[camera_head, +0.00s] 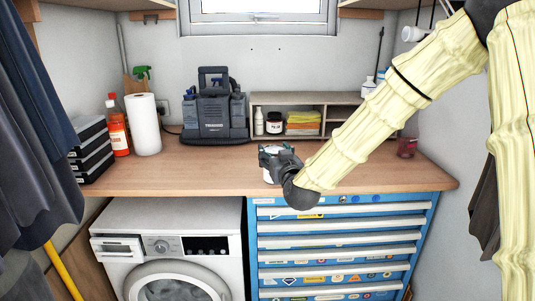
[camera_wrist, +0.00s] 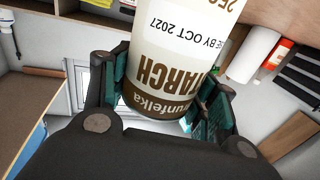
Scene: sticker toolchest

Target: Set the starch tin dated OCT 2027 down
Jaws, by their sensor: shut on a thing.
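The starch tin (camera_wrist: 168,62) is a white cylinder with a brown band. In the wrist view its label reads STARCH and BY OCT 2027, upside down. My gripper (camera_wrist: 160,105) is shut on it, with a teal-padded finger on each side. In the head view my gripper (camera_head: 277,157) is over the front part of the wooden worktop (camera_head: 200,177), and a white part of the tin (camera_head: 267,174) shows beside it. The gripper hides most of the tin there. I cannot tell whether its base touches the worktop.
A dark grey machine (camera_head: 213,117) and a shelf unit (camera_head: 340,103) with a small jar (camera_head: 274,123) stand behind. A paper roll (camera_head: 143,124), an orange bottle (camera_head: 117,130) and stacked black cases (camera_head: 91,150) are at left. A red cup (camera_head: 406,147) is at right. The worktop's front left is clear.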

